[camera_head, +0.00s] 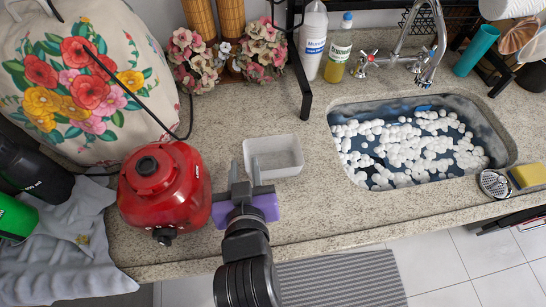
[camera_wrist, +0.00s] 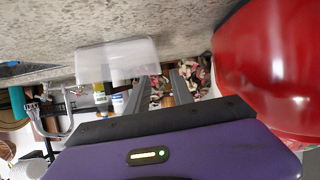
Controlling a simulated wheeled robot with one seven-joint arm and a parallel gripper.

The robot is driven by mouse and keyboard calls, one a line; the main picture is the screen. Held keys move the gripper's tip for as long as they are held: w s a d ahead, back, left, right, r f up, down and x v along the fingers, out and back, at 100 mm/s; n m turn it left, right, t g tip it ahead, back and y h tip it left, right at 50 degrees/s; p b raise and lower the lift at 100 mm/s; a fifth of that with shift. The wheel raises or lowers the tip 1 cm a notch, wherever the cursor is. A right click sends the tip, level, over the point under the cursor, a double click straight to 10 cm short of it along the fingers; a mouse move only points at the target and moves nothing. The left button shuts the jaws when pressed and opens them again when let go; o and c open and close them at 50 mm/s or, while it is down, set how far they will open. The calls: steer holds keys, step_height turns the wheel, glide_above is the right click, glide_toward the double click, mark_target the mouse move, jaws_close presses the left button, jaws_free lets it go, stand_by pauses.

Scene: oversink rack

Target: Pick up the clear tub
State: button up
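The clear tub (camera_head: 285,161) is a small, translucent, open box standing on the speckled counter, between the red appliance and the sink. In the wrist view, which looks upside down, the tub (camera_wrist: 115,57) is left of centre. My gripper (camera_head: 246,168) is in front of the tub's left end, with its purple body near the counter's front edge. In the wrist view its two grey fingers (camera_wrist: 162,82) stand apart with nothing held between them. The left finger there overlaps the tub's edge in the picture; I cannot tell whether it touches.
A red appliance (camera_head: 165,190) stands close to the left of my gripper. The sink (camera_head: 508,140) with many white pieces in it lies to the right. Bottles (camera_head: 338,55) and flowers (camera_head: 265,48) stand behind. The counter between tub and sink is mostly clear.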

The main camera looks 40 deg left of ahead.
steer(key=x, duration=0.4)
steer(key=shift+w+a+f, duration=0.1)
steer(key=shift+a+f, duration=0.05)
jaws_close()
stand_by(1.3)
